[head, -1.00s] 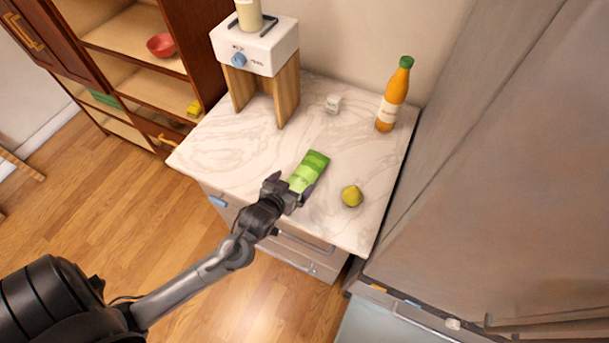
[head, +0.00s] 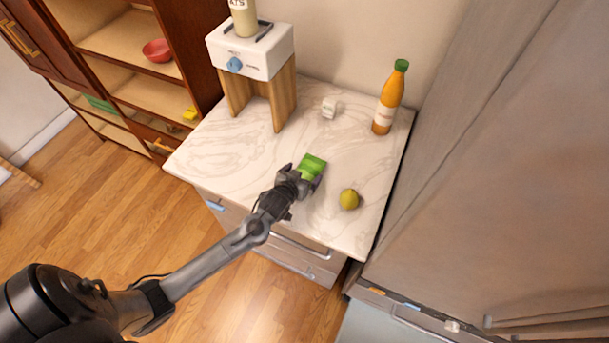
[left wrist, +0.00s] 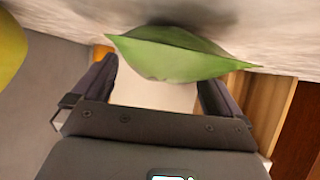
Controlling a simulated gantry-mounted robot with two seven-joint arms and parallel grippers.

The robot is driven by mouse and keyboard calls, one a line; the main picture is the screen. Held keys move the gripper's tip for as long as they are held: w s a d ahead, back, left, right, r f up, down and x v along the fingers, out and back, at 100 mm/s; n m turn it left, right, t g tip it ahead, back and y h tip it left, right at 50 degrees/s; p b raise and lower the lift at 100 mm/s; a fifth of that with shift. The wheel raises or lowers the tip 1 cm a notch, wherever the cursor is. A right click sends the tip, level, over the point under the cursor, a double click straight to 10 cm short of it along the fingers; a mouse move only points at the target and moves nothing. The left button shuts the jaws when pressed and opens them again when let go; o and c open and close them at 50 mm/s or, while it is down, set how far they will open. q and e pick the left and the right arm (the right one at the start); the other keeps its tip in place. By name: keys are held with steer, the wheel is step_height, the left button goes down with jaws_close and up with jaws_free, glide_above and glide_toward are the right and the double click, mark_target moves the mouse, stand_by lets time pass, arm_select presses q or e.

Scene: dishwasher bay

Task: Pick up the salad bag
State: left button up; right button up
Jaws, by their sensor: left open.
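The green salad bag (head: 312,165) lies on the marble counter, its near part hidden behind my left gripper in the head view. My left gripper (head: 304,180) is at the bag's near end, with its fingers open. In the left wrist view the bag (left wrist: 175,58) spans the space just ahead of the two fingers. The left gripper (left wrist: 158,85) shows its fingers spread there. Whether a finger touches the bag I cannot tell. My right gripper is not in view.
A yellow-green pear (head: 349,199) sits right of the gripper. A white appliance on wooden legs (head: 251,52) stands at back left. The counter's left part is clear.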

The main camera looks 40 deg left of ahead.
arm_select(q)
steer(key=shift+c, duration=0.5)
steer(key=c, duration=0.9)
steer(key=shift+c, duration=0.2)
steer(key=shift+r, duration=0.15)
